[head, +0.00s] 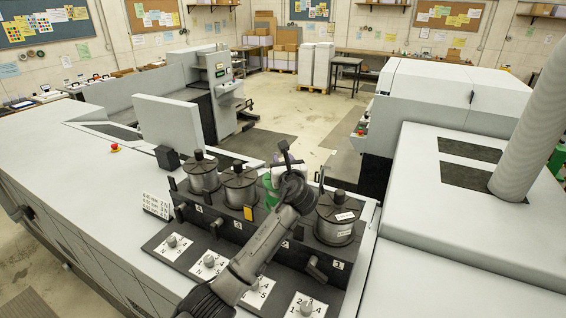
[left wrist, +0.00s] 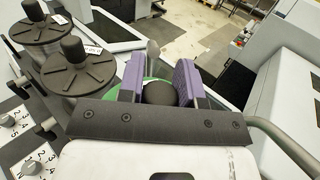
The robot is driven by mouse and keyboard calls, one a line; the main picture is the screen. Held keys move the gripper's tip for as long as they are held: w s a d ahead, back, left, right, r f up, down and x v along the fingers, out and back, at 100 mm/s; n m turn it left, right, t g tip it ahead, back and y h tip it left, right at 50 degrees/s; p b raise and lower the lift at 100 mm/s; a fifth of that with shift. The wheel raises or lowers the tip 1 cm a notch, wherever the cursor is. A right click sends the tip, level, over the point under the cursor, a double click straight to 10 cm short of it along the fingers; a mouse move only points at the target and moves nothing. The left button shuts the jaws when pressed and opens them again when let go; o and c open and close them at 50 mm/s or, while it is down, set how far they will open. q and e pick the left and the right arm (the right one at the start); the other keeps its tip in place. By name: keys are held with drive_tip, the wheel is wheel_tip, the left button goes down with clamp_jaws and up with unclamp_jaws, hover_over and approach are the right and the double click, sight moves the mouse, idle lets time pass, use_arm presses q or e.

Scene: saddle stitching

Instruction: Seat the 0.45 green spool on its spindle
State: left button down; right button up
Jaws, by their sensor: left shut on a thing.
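The green spool (head: 270,196) is mostly hidden behind my left arm in the head view. Only slivers of green show, in the row between the grey spools. In the left wrist view its green top (left wrist: 149,80) shows behind a black knob (left wrist: 160,93). My left gripper (head: 287,160) has purple fingers, one on each side of that knob. It is shut on the knob, as the left wrist view (left wrist: 160,84) shows. The spindle under the green spool is hidden, so I cannot tell whether the spool is fully down. My right gripper is not in view.
Grey spools stand on the black stand on both sides: two at left (head: 203,176) (head: 239,187) and one at right, by number 1 (head: 337,220). Numbered dial plates (head: 210,264) line the front. A large pale machine (head: 455,190) stands at right. A red button (head: 115,148) is at left.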

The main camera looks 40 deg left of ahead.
use_arm(q)
drive_tip(key=shift+r+p, duration=0.35)
drive_tip(key=shift+p, duration=0.75)
idle(1.6)
drive_tip(key=shift+w+p, duration=0.1)
drive_tip(key=shift+p, duration=0.45)
idle(0.5)
drive_tip(key=shift+f, duration=0.2)
idle(0.5)
